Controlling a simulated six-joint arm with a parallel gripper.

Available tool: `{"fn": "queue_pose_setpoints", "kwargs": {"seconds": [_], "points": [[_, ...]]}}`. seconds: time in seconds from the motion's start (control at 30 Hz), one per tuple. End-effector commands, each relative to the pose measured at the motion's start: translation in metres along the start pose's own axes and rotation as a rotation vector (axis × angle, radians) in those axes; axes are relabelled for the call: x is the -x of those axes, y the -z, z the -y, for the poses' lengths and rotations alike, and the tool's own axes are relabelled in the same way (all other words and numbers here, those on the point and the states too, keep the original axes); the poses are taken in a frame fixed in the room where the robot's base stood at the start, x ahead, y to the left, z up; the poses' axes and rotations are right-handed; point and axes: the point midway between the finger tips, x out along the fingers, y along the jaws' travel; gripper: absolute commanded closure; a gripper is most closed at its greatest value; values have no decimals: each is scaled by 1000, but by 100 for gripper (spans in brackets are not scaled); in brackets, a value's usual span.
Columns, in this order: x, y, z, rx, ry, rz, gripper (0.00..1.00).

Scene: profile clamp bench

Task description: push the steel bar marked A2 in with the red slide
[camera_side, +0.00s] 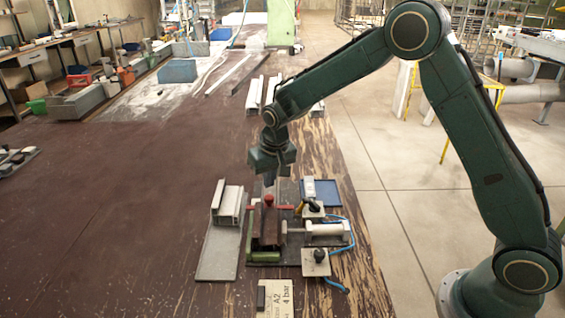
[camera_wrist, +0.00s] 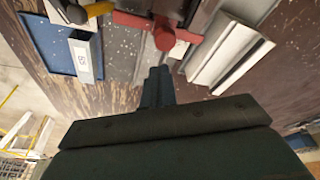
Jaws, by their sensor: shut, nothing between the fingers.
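My gripper (camera_side: 270,182) is shut and empty, pointing down just above the far end of the clamp fixture. In the wrist view its closed fingertips (camera_wrist: 159,72) show close to the red slide (camera_wrist: 165,38), apart from it in the picture. In the side view the red slide (camera_side: 269,200) has a crosswise red handle at the far end of the fixture. A dark reddish-brown block (camera_side: 268,230) lies lengthwise in the fixture; I cannot read a mark on it. A card (camera_side: 280,303) reading "A2" and "4 bar" lies at the front, with a small black block (camera_side: 261,297) on its left.
A pale cylinder (camera_side: 325,229) and a black-knobbed valve (camera_side: 318,256) with blue hose stand right of the fixture. A blue tray (camera_side: 328,197) with a white block lies behind. Aluminium profiles (camera_side: 230,205) stand at left.

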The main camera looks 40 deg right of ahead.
Motion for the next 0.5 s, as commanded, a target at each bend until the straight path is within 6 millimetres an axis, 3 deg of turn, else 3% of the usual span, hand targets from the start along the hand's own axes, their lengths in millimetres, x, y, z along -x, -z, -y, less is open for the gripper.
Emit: {"fn": "queue_pose_setpoints", "kwargs": {"seconds": [0.5], "points": [[28,12,-3,0,1,-3,100]]}}
